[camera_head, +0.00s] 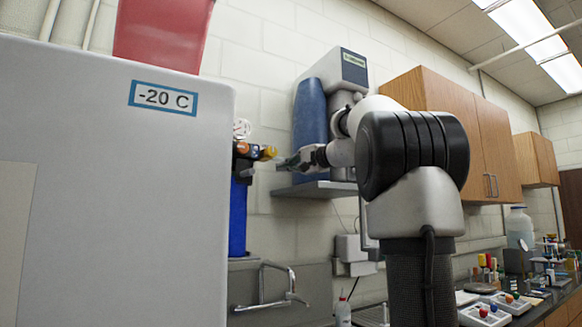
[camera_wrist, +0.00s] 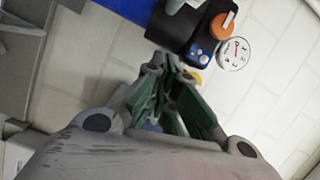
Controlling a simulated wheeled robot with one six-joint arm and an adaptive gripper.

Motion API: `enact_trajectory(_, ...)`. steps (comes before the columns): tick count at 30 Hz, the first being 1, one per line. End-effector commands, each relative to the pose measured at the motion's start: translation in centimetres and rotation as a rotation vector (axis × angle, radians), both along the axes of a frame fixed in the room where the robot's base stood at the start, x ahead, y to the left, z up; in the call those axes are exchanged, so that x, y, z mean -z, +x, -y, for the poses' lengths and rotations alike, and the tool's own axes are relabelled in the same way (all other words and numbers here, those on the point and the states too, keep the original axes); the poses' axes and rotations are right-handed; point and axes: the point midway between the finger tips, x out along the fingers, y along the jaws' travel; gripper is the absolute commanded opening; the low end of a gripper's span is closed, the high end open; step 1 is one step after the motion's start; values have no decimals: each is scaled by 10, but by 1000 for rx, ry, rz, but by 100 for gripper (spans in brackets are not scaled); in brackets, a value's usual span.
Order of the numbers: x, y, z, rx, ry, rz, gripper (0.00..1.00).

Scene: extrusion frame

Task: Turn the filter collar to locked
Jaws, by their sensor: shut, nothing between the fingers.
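The filter unit is a black housing (camera_head: 243,164) on the wall with a long blue cylinder (camera_head: 238,215) below it. In the wrist view the black housing (camera_wrist: 172,27) carries an orange knob (camera_wrist: 222,25), and a yellow part (camera_wrist: 195,75) shows partly behind my fingers. I cannot tell which part is the collar, or its setting. My gripper (camera_head: 281,163) is shut and empty, just right of the yellow part. In the wrist view its green-padded fingers (camera_wrist: 172,66) point at the housing; contact is unclear.
A round gauge (camera_head: 241,129) sits above the housing, also in the wrist view (camera_wrist: 233,53). A large white freezer (camera_head: 110,220) fills the left. A wall-mounted device with a blue tank (camera_head: 309,118) stands behind my arm. A metal faucet (camera_head: 270,290) is below.

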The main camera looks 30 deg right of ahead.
Motion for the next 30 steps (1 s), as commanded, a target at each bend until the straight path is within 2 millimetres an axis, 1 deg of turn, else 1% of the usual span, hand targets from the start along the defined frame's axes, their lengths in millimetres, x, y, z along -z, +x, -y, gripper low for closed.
enact_trajectory(1, 2, 12, -5, -5, 1, -2, 0)
enact_trajectory(3, 2, 26, -10, -5, 0, -2, 0)
enact_trajectory(6, 3, 46, -16, -4, 1, -1, 0)
enact_trajectory(8, 3, 54, -21, -3, -1, 0, 0)
enact_trajectory(9, 4, 51, -29, -3, -1, 1, 0)
enact_trajectory(12, 7, 49, -42, -2, -1, 1, 0)
enact_trajectory(15, 10, 49, -51, -2, 0, -1, 0)
enact_trajectory(19, 10, 49, -55, 1, 0, 0, 0)
enact_trajectory(28, 11, 48, -55, 1, 0, 0, 0)
enact_trajectory(30, 11, 48, -59, 0, 0, 0, 0)
